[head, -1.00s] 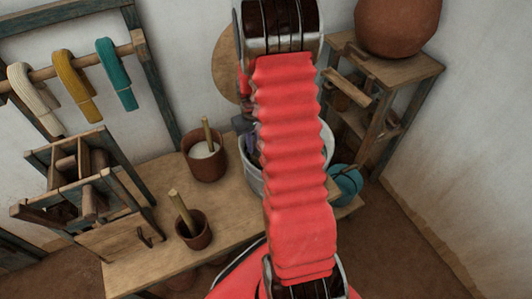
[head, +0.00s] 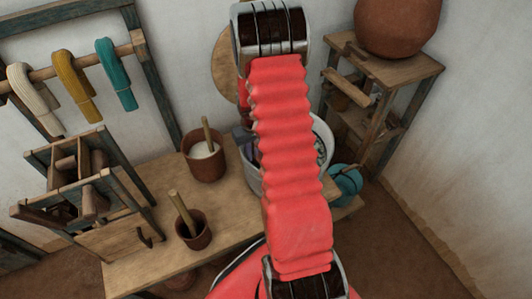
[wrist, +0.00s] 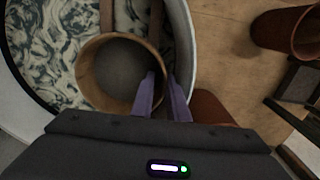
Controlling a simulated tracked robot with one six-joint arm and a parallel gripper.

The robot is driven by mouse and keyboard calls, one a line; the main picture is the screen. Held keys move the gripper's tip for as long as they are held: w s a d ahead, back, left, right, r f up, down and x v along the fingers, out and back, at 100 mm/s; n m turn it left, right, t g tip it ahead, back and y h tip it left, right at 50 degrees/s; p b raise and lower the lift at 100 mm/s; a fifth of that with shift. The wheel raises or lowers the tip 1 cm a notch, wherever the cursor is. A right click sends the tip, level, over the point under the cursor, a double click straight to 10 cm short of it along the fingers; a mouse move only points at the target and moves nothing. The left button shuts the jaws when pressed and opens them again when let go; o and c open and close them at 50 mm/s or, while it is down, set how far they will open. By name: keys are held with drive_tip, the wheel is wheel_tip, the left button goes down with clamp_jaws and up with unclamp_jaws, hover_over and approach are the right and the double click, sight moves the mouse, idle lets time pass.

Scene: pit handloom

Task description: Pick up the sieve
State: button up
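The sieve (wrist: 84,82) is a round wooden ring with a grey inside. In the wrist view it sits over the pale tub (wrist: 184,45), whose contents are dark with white marbling. Two brown bars (wrist: 107,14) cross the tub beside it. My gripper (wrist: 161,76) has purple fingers, apart, with one inside the ring and one outside its near right rim. I cannot tell whether they touch the rim. In the head view the tub (head: 324,140) stands at the table's right end, partly behind my red arm, and the sieve is hidden.
A brown pot with white contents (head: 205,160) and a smaller brown pot with a stick (head: 195,233) stand left of the tub on the wooden table (head: 125,272). A wooden frame (head: 75,190) stands at left. A teal object (head: 346,184) lies at right.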

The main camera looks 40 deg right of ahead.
drive_tip(key=shift+c, duration=0.4)
clamp_jaws()
drive_tip(key=shift+r, duration=0.1)
idle(0.3)
wheel_tip(320, 180, up, 10)
drive_tip(key=shift+f, duration=0.1)
idle(0.4)
idle(0.4)
